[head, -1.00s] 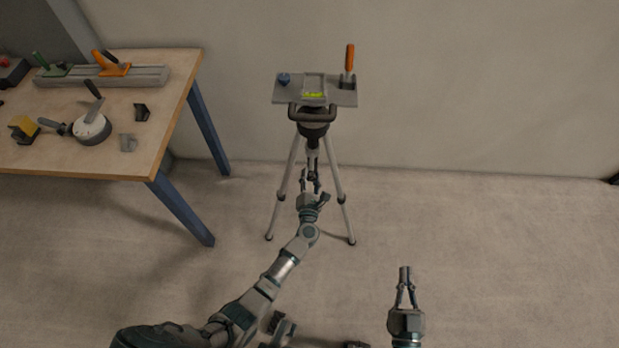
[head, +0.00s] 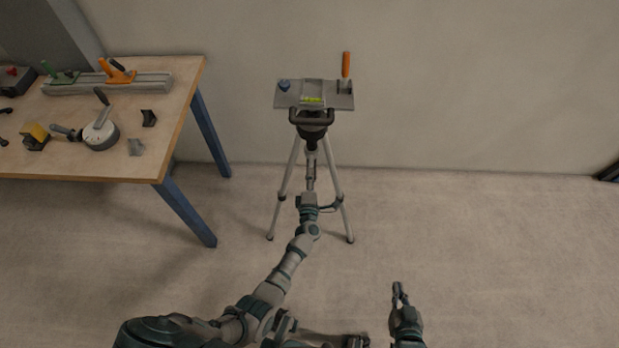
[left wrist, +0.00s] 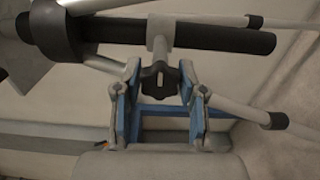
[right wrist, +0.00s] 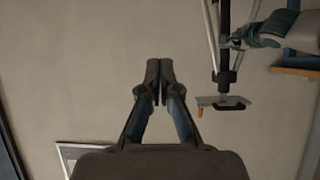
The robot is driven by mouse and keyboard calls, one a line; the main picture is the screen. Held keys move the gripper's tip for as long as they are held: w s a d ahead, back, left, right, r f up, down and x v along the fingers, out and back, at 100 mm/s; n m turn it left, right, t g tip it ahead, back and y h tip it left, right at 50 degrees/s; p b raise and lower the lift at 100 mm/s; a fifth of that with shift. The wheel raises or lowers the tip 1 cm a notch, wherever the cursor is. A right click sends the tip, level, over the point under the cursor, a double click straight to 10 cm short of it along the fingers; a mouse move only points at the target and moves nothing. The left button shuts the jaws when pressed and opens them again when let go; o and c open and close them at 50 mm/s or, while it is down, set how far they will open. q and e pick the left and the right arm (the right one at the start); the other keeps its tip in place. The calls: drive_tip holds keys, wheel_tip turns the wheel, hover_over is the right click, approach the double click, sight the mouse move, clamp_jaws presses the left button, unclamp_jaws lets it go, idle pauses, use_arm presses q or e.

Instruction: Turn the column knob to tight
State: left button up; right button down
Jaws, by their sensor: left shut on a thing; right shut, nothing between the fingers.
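The black lobed column knob (left wrist: 160,79) sits on a grey collar on the dark column (left wrist: 215,40) of the tripod. My left gripper (left wrist: 159,84) is shut on the knob, with a blue-lined finger on either side of it. In the head view my left gripper (head: 310,178) is in front of the tripod column, below the tilting plate, and the knob is hidden there. My right gripper (head: 398,290) is shut and empty, low and to the right of the tripod; its fingertips meet in the right wrist view (right wrist: 160,84).
The tripod's grey plate (head: 335,101) carries a yellow-green level (head: 312,100), a blue knob (head: 284,85) and an orange-handled lever (head: 346,65). A wooden workbench (head: 120,170) with several tools stands left.

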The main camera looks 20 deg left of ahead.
use_arm(q)
drive_tip(key=shift+d+f+m+p, duration=0.1)
drive_tip(key=shift+m+p, duration=0.05)
drive_tip(key=shift+m, duration=0.5)
drive_tip(key=shift+d+f+m+p, duration=0.1)
drive_tip(key=shift+m+p, duration=0.05)
drive_tip(key=shift+m, duration=0.5)
use_arm(e)
drive_tip(key=shift+s+d+f+g, duration=0.35)
drive_tip(key=shift+s+f+g, duration=0.4)
drive_tip(key=shift+s, duration=0.1)
drive_tip(key=shift+s+f, duration=0.1)
use_arm(q)
drive_tip(key=o, duration=1.2)
drive_tip(key=shift+f, duration=0.1)
drive_tip(key=shift+c, duration=0.2)
drive_tip(key=shift+w, duration=0.1)
use_arm(e)
drive_tip(key=shift+d+f, duration=0.1)
use_arm(q)
drive_tip(key=v, duration=1.2)
